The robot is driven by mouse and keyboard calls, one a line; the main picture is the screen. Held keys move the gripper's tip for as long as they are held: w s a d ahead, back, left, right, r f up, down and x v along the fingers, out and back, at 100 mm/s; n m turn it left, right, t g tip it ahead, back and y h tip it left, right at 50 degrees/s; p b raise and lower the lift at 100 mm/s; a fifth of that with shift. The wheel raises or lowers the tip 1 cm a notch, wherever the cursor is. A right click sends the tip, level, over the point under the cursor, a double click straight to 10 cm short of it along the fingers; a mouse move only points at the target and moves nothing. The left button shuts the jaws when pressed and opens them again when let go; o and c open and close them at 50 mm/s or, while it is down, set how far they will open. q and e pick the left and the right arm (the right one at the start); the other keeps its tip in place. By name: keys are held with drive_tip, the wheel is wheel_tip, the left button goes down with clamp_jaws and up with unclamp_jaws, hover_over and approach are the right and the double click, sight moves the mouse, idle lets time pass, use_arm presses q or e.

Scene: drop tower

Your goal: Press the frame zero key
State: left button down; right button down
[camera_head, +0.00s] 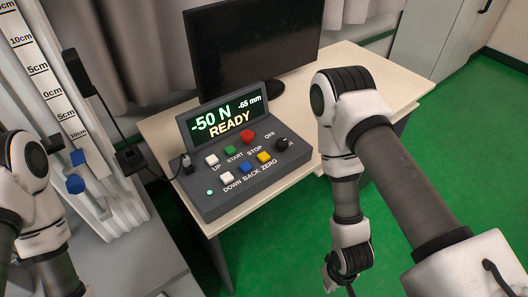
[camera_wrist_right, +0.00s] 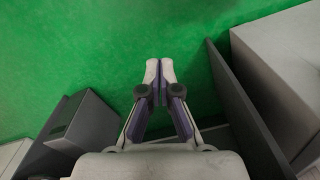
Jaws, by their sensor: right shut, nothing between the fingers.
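The grey control console (camera_head: 285,171) stands on the cream desk. Its yellow key (camera_head: 264,157), above the label ZERO, is in the front row, right of the blue BACK key (camera_head: 246,167). The console's screen (camera_head: 228,118) reads -50 N, -65 mm and READY. My right gripper (camera_wrist_right: 160,68) is shut and empty in the wrist view, with green floor behind its fingertips. In the head view my right wrist hangs right of the console and apart from it, near the bottom edge; its fingers are mostly out of sight. My left arm shows at the left edge, its gripper unseen.
White UP (camera_head: 211,160), green START (camera_head: 230,151), red STOP (camera_head: 247,136) and white DOWN (camera_head: 227,177) keys and a black knob (camera_head: 282,144) surround the yellow key. A dark monitor (camera_head: 255,45) stands behind. A scaled tower (camera_head: 45,90) rises at left. Green floor lies open at right.

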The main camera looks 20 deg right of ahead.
drive_tip(key=w+a+r+n+t+y+p, duration=0.1)
drive_tip(key=w+a+r+n+t+p, duration=0.15)
drive_tip(key=w+r+p, duration=0.4)
drive_tip(key=w+a+r+n+t+y+p, duration=0.15)
drive_tip(key=w+r+n, duration=0.25)
drive_tip(key=w, duration=0.6)
wheel_tip(320, 180, up, 19)
drive_tip(key=n+t+y+p, duration=0.2)
drive_tip(key=n+t+p, duration=0.2)
drive_tip(key=n+p, duration=0.45)
hover_over(265, 157)
drive_tip(key=shift+w+f+n, duration=0.1)
drive_tip(key=shift+f+n, duration=0.2)
drive_tip(key=shift+f, duration=0.15)
wheel_tip(265, 157, down, 9)
drive_tip(key=b, duration=0.6)
drive_tip(key=shift+r+b, duration=0.2)
drive_tip(key=shift+b, duration=0.15)
drive_tip(key=shift+f+b, duration=0.35)
drive_tip(key=shift+f, duration=0.05)
